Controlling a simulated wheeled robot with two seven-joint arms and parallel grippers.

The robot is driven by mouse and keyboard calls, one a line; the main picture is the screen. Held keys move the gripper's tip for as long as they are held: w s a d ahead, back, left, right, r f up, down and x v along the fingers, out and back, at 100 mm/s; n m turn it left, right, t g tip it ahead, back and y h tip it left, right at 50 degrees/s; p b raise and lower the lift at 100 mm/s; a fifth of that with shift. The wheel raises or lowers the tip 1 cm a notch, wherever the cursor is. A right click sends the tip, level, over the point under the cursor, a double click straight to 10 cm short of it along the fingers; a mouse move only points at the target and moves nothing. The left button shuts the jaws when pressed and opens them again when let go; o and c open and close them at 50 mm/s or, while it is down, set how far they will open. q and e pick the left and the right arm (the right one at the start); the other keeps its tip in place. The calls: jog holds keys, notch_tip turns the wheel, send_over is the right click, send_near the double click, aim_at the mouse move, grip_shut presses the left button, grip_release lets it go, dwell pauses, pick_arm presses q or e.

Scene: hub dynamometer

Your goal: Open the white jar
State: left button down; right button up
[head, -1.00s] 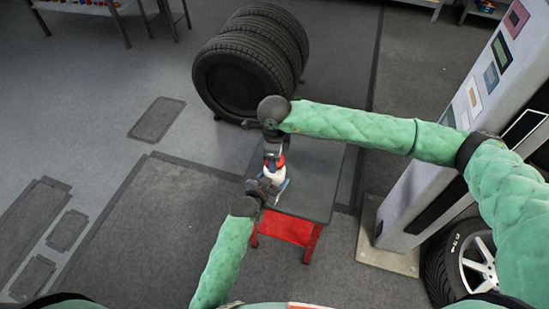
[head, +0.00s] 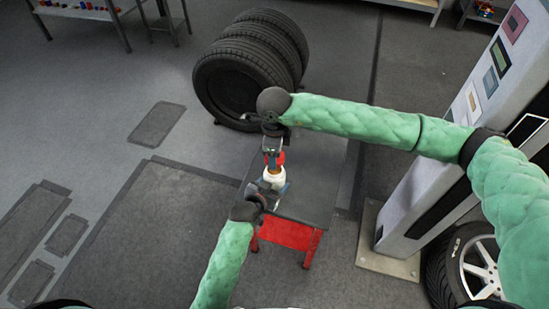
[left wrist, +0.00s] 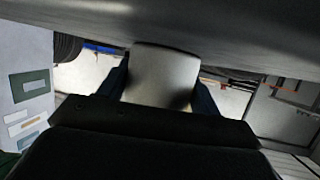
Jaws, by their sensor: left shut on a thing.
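The white jar (head: 274,178) is upright over the small dark table, and its top shows a tan opening. In the left wrist view the pale jar body (left wrist: 163,75) fills the space between the fingers. My left gripper (head: 270,188) is shut on the jar from the near side. A red lid (head: 280,158) is just above the jar, apart from its rim. My right gripper (head: 273,151) points down from above and appears shut on the lid. Its fingertips are small and partly hidden.
The table (head: 315,175) has a dark top and red lower part (head: 285,233); its right side is bare. A grey cabinet (head: 440,170) and a wheel (head: 468,263) stand at the right. The floor to the left is open.

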pick_arm(q)
jog(key=shift+c, duration=1.2)
grip_release()
